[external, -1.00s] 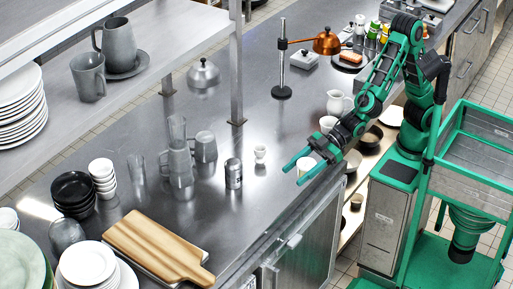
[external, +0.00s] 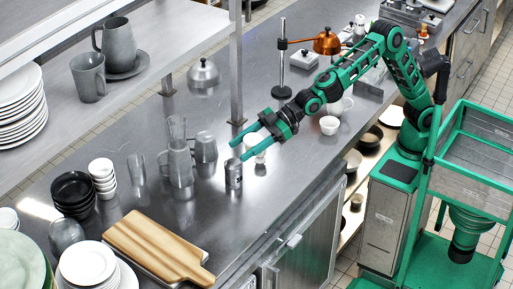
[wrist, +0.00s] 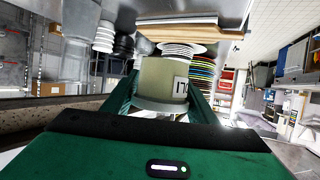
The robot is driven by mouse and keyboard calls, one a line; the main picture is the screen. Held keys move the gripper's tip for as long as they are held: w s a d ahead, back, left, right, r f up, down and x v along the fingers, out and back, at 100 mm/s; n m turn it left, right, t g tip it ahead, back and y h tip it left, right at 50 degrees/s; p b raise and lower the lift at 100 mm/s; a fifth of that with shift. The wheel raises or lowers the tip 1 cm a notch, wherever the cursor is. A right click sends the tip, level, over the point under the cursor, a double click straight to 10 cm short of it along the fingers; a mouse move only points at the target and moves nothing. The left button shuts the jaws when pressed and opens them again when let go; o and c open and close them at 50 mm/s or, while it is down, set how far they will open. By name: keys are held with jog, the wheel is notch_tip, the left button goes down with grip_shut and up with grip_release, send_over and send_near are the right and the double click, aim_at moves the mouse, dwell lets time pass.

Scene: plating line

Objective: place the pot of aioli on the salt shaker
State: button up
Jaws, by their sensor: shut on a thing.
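The pot of aioli (wrist: 160,80) is a pale beige pot with a white label bearing dark marks, in the wrist view. My gripper (wrist: 164,100) is shut on it, one green finger on each side. In the external view my gripper (external: 240,150) is over the counter, with the pot a small pale shape (external: 251,142) between the fingers. The salt shaker, apparently the small steel cylinder with a dark label (external: 234,175), stands upright just below the fingertips in the picture. The height gap between pot and shaker is hard to tell. I cannot make out the shaker in the wrist view.
A small white egg cup (external: 260,158) is close beside my gripper, partly hidden. Glasses and grey mugs (external: 180,168) stand left of the shaker. A wooden board (external: 155,248) lies in front. A shelf post (external: 236,70) rises behind.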

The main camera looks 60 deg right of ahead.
jog(key=w+d+f, duration=0.2)
jog(key=w+f, duration=0.8)
jog(key=shift+w+d+f, duration=0.25)
jog(key=shift+d, duration=0.1)
jog(key=shift+f, duration=0.1)
jog(key=o, duration=1)
jog(key=shift+o, duration=0.5)
jog(key=shift+d, duration=0.1)
jog(key=v, duration=1.2)
